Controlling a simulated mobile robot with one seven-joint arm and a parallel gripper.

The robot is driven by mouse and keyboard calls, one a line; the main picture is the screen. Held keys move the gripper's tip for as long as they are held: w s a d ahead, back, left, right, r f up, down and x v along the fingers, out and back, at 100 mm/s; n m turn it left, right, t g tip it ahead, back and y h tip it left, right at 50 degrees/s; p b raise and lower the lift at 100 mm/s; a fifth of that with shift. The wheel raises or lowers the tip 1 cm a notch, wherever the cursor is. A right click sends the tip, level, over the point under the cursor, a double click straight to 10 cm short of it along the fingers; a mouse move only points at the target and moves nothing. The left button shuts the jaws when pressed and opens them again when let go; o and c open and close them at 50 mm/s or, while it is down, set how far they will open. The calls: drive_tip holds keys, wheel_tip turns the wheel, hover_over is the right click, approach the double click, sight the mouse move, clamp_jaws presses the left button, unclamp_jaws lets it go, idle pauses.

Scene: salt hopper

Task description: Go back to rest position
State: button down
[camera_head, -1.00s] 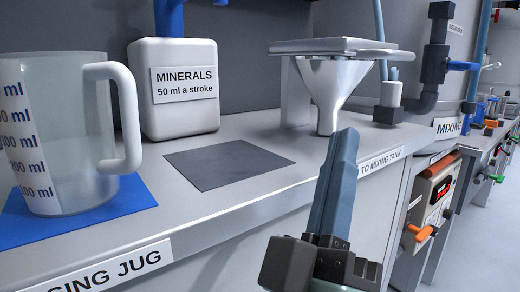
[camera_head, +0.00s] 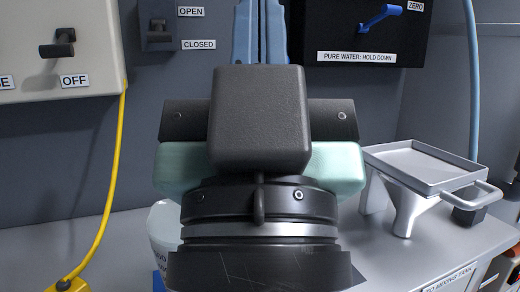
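My gripper (camera_head: 260,30) fills the middle of the view, seen from behind with its fingers pointing up and away. The two blue-grey fingers appear side by side, pressed together, with nothing seen between them. The dark palm block hides their lower part. The measuring jug (camera_head: 163,238) stands on the counter, mostly hidden behind the left side of my wrist. A sliver of its blue mat (camera_head: 158,283) shows below it.
The metal hopper (camera_head: 418,167) with its tray top stands on the counter (camera_head: 400,260) at the right. A yellow hose (camera_head: 113,190) hangs at the left. The wall carries an OFF switch box (camera_head: 95,30), an OPEN/CLOSED lever (camera_head: 158,38) and a PURE WATER box (camera_head: 365,35).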

wheel_tip(320, 180, up, 31)
drive_tip(key=p, duration=2.9)
